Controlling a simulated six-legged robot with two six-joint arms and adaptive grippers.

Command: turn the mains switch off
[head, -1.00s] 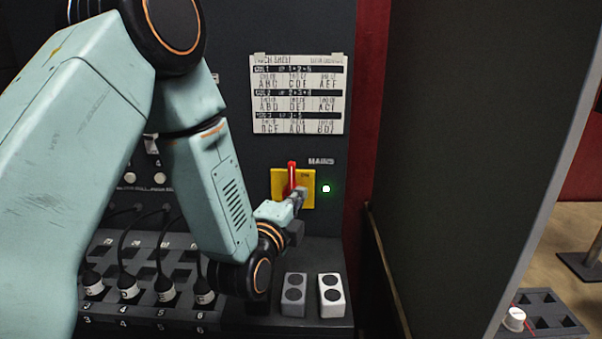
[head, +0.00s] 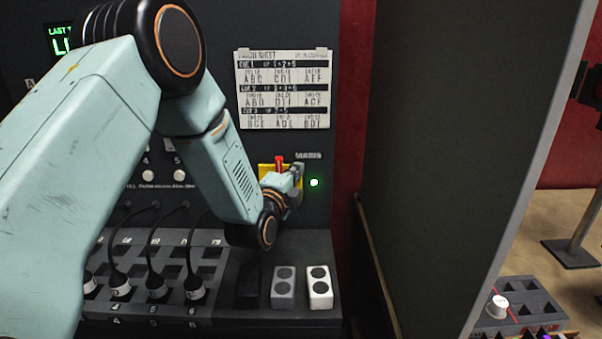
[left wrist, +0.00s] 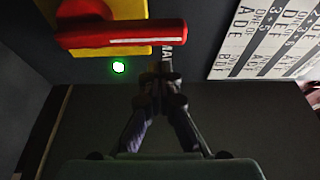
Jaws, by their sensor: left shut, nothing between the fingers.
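The mains switch is a red lever (head: 280,161) on a yellow plate (head: 265,171), on the dark panel under the "MAINS" label (head: 308,155). The lever points up, and a green lamp (head: 314,182) glows to its right. My left gripper (head: 297,171) is shut and empty, just right of the lever near its upper end, and hides part of the plate. In the left wrist view the red lever (left wrist: 120,34) lies sideways, with its free end close to my fingertips (left wrist: 165,72). I cannot tell whether they touch. The right gripper is not in view.
A printed cue sheet (head: 284,88) hangs above the switch. Below are a grey block (head: 284,287) and a white block (head: 319,288) with round dark spots, and a patch bay with plugged cables (head: 156,286). A tall dark partition (head: 440,150) stands at the right.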

